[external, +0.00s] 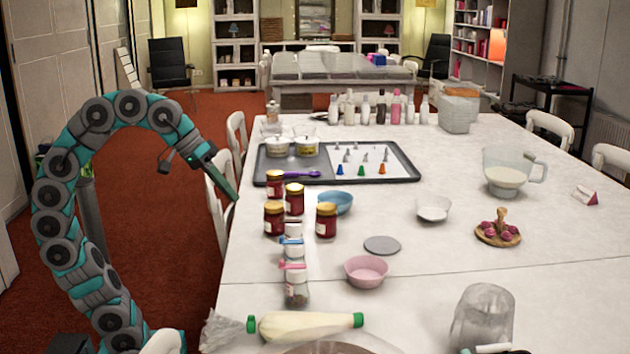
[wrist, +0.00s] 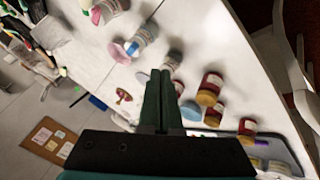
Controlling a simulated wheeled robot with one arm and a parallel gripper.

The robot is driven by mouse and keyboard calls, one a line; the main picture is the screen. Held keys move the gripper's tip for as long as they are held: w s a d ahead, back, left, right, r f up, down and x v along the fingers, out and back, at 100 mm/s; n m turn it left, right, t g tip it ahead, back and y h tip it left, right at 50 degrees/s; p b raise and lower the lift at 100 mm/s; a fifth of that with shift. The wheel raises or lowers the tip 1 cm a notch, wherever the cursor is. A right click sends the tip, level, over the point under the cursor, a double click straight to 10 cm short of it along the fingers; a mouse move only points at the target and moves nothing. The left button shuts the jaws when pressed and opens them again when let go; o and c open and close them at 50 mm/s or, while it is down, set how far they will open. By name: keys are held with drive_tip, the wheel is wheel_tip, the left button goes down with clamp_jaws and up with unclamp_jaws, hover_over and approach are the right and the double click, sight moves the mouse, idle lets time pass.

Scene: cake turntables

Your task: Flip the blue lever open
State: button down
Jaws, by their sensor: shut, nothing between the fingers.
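A small jar with a light-blue lever on its lid (external: 291,243) stands upright on the white table, left of centre in the external view.
A pink-topped jar (external: 295,287) stands in front of the blue one. Several red jars (external: 326,220) and a blue bowl (external: 337,201) stand behind. A pink bowl (external: 366,272) is to the right. A dark tray (external: 402,168) lies farther back. A chair (external: 217,208) stands near my gripper.

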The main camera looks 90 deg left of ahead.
drive_tip(key=shift+d+r, duration=0.1)
drive_tip(key=shift+r, duration=0.1)
drive_tip(key=w+d+f, duration=0.3)
drive_tip(key=w+f, duration=0.5)
drive_tip(key=shift+w+d, duration=0.25)
drive_tip(key=shift+w, duration=0.15)
